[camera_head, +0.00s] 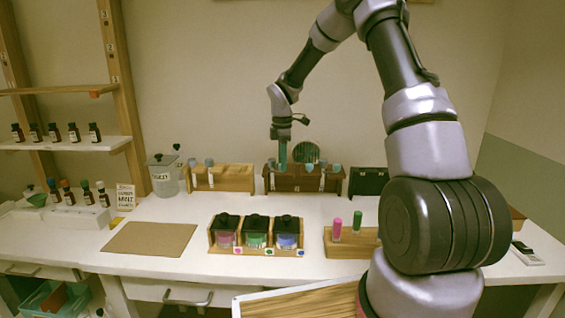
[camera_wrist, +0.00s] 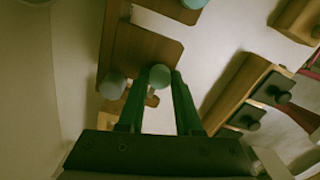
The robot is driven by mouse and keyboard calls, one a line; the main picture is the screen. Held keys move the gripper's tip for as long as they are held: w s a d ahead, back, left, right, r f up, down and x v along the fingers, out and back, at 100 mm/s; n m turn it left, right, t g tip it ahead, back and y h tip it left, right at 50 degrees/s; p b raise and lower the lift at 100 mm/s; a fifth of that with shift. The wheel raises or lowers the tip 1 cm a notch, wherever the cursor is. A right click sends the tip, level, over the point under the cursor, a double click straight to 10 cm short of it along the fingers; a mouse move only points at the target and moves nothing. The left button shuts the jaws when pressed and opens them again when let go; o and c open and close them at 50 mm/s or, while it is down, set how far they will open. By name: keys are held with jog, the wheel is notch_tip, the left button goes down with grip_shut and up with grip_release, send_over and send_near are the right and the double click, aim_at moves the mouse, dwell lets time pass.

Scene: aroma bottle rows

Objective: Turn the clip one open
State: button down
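My gripper (camera_head: 283,166) points down at the left part of a dark brown rack (camera_head: 290,184) on the back of the bench. In the wrist view its two green fingers (camera_wrist: 161,76) stand apart, with a round grey-teal cap (camera_wrist: 160,77) between their tips. I cannot tell whether they press on it. More teal caps stand on this rack, one of them (camera_head: 337,168) at its right end. No part is clearly recognisable as the clip; it may be one of these capped pieces or hidden by my gripper.
A lighter rack (camera_head: 232,178) with grey caps stands left of the dark one, and a black rack (camera_head: 368,181) to its right. In front are a holder with dark-lidded jars (camera_head: 256,232) and a block with pink and green tubes (camera_head: 345,243). A brown mat (camera_head: 150,238) lies bare at left.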

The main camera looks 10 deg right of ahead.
jog(key=shift+m, duration=0.4)
jog(key=m, duration=1.7)
dwell(0.6)
jog(key=c, duration=0.6)
grip_release()
